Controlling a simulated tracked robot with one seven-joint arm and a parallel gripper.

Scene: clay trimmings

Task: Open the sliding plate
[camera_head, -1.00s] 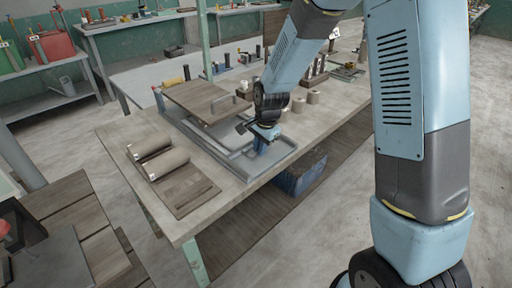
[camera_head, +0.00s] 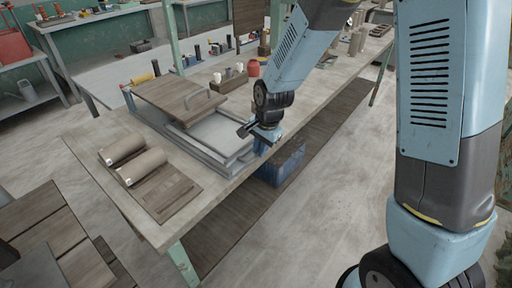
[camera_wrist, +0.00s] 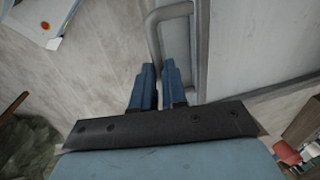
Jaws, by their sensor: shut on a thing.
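The sliding plate appears to be the flat grey panel (camera_head: 216,131) in a low metal frame on the workbench; which parts slide is hard to tell. In the wrist view, a grey U-shaped handle (camera_wrist: 153,32) stands at the left edge of a pale grey surface (camera_wrist: 240,45). My gripper (camera_head: 260,133) is at the right end of the frame, low over the bench edge. The exact contact is partly hidden.
A wooden board (camera_head: 178,96) with a metal handle lies over the frame's back left part. Two rolls (camera_head: 122,149) and a brown board (camera_head: 165,192) lie at the front left. A blue crate (camera_head: 283,165) sits under the bench. Open floor lies right of the bench.

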